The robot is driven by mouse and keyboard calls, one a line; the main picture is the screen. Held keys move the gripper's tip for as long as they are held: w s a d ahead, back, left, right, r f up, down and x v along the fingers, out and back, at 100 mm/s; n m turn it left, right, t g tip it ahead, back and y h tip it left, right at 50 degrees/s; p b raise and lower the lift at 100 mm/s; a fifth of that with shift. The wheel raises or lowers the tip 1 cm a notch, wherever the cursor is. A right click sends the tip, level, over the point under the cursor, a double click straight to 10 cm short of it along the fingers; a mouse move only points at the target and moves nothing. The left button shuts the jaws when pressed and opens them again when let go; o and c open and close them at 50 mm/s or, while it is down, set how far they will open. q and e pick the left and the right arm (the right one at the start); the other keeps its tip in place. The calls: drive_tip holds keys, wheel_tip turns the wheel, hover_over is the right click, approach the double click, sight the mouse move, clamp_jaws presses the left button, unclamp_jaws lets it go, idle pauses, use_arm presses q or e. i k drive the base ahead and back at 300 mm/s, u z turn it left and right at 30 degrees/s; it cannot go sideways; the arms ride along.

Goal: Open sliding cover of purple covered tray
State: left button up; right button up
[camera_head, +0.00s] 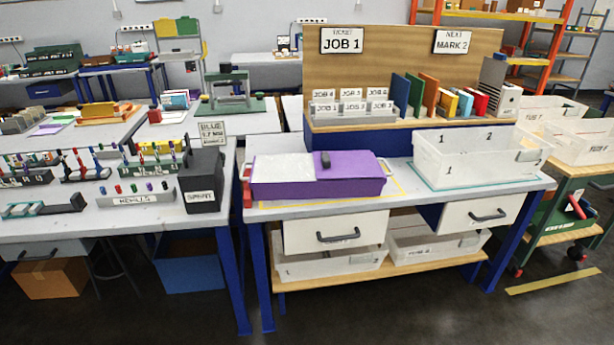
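The purple covered tray (300,188) stands on the middle table, inside a yellow outline. Its right part is under a flat purple sliding cover (352,166) with a dark upright knob (325,160) near the cover's left edge. The left part of the top is a whitish surface (283,168); I cannot tell whether it is paper inside or another panel. Neither of my grippers is in view, and nothing touches the tray or its cover.
A white bin (470,165) marked 1 and 2 stands right of the tray. Behind are a blue-fronted shelf with job cards (352,108) and coloured folders. A black box (202,180) and pen racks are on the left table. Bare tabletop (400,185) lies between tray and bin.

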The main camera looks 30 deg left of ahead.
sight(346, 160)
drive_tip(key=z, duration=0.95)
drive_tip(key=k, duration=0.15)
drive_tip(key=u, duration=1.95)
drive_tip(key=i, duration=1.45)
drive_tip(key=z, duration=0.85)
